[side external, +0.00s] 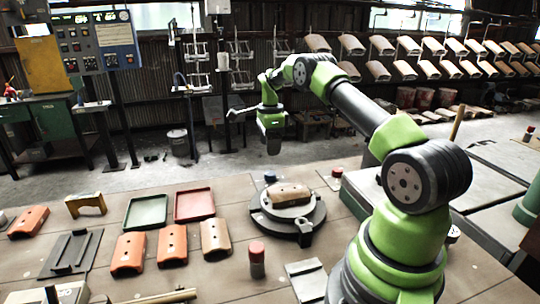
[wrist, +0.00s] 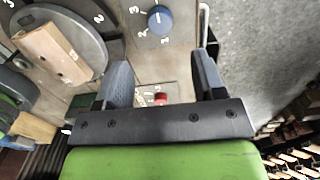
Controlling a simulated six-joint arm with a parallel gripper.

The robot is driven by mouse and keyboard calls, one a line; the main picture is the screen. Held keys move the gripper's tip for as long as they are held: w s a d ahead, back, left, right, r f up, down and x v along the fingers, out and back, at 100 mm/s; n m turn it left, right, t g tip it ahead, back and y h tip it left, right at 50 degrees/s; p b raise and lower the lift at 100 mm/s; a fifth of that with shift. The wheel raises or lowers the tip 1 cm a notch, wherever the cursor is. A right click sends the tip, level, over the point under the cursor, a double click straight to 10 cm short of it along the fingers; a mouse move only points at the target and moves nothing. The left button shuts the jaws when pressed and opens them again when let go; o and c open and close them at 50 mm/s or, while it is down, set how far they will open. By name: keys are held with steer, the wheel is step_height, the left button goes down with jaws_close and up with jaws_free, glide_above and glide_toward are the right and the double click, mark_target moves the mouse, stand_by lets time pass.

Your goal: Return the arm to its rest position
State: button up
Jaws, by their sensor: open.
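My gripper (side external: 272,148) hangs pointing down above the far edge of the table, behind the round turntable (side external: 312,221). In the wrist view my gripper (wrist: 164,72) has its two dark fingers wide apart with nothing between them. A tan clay tile (side external: 288,193) with holes lies on the turntable, clear of the gripper. The tile also shows at upper left in the wrist view (wrist: 52,52). My arm reaches from the lower right up and across to the middle.
Orange tiles (side external: 128,253), a green tray (side external: 146,212) and a red tray (side external: 194,204) lie on the table at left. A red-capped cylinder (side external: 257,262) stands in front of the turntable. Conveyor racks with hanging tiles (side external: 405,45) run behind. Air around the gripper looks clear.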

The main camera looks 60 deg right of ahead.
steer(key=shift+r, duration=0.2)
steer(key=s+a+r+n+t, duration=0.3)
steer(key=a+r+n, duration=0.8)
steer(key=a+r, duration=0.7)
steer(key=s+a+r+n+t+y, duration=0.1)
steer(key=s+a+n+t, duration=0.1)
steer(key=s+a+n, duration=0.4)
steer(key=s+a+r+n+t+y, duration=0.1)
steer(key=s+a+n, duration=0.4)
steer(key=s, duration=0.7)
steer(key=shift+a+r+n+t, duration=0.3)
steer(key=shift+a+n+t, duration=0.05)
steer(key=shift+n+t, duration=0.25)
